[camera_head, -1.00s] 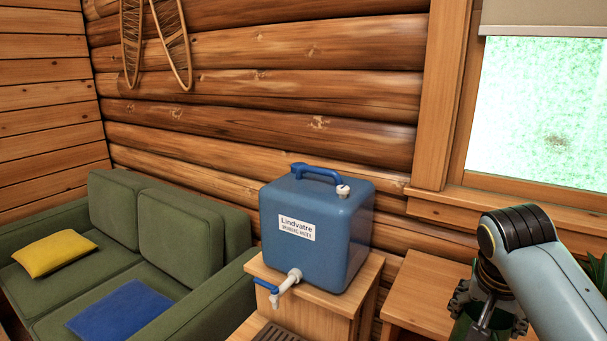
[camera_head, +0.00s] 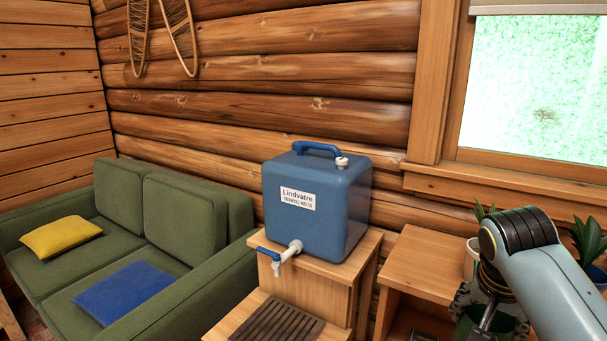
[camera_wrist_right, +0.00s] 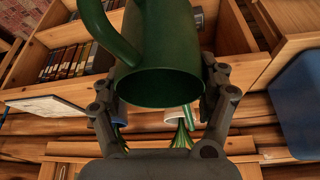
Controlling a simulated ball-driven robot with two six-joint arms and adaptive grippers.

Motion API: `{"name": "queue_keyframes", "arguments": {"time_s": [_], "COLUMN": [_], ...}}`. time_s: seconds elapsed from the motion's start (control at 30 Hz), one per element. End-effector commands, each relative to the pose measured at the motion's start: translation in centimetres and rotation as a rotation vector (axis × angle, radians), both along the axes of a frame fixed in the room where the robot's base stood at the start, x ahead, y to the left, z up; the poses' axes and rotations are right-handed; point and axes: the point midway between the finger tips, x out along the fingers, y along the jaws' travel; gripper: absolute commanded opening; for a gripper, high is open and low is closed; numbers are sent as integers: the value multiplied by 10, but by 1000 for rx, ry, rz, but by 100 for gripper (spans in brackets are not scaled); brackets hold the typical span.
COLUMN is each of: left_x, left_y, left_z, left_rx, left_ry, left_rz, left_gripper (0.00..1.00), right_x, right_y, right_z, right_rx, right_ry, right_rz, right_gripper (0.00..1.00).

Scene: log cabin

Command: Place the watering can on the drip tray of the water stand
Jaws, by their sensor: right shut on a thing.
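My right gripper (camera_head: 488,308) is at the lower right of the head view, partly hidden by my arm. It is shut on the green watering can (camera_wrist_right: 162,60), whose body fills the space between the fingers (camera_wrist_right: 160,100) in the right wrist view. The can's curved handle (camera_wrist_right: 103,30) shows at the upper left there. The dark slatted drip tray (camera_head: 277,323) lies on the lower front step of the wooden water stand (camera_head: 322,282), left of the gripper and apart from it. My left gripper is not in view.
A blue water container (camera_head: 318,205) with a white tap (camera_head: 290,250) stands on the stand's upper level, the tap projecting toward the tray side. A wooden shelf unit (camera_head: 425,264) is right of the stand. Potted plants (camera_head: 588,240) stand by the window. A green sofa (camera_head: 195,222) is at left.

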Motion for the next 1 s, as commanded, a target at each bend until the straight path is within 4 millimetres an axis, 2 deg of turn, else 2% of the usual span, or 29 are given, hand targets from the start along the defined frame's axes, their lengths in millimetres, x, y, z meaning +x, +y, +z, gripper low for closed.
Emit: {"name": "queue_keyframes", "arguments": {"time_s": [0.03, 0.2, 0.33, 0.43, 1.0], "left_x": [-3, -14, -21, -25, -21], "left_y": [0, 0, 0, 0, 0], "left_z": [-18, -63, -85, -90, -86], "left_rx": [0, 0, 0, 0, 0], "left_ry": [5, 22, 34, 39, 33], "left_rz": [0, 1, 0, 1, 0], "left_gripper": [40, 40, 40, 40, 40], "right_x": [0, -2, -3, -3, -2], "right_y": [0, 0, 0, 0, 0], "right_z": [-18, -66, -90, -95, -92], "right_rx": [0, 0, 0, -1, 0], "right_ry": [1, 8, 13, 14, 13], "right_rz": [0, 0, 0, 0, 0], "right_gripper": [35, 35, 35, 35, 35]}}
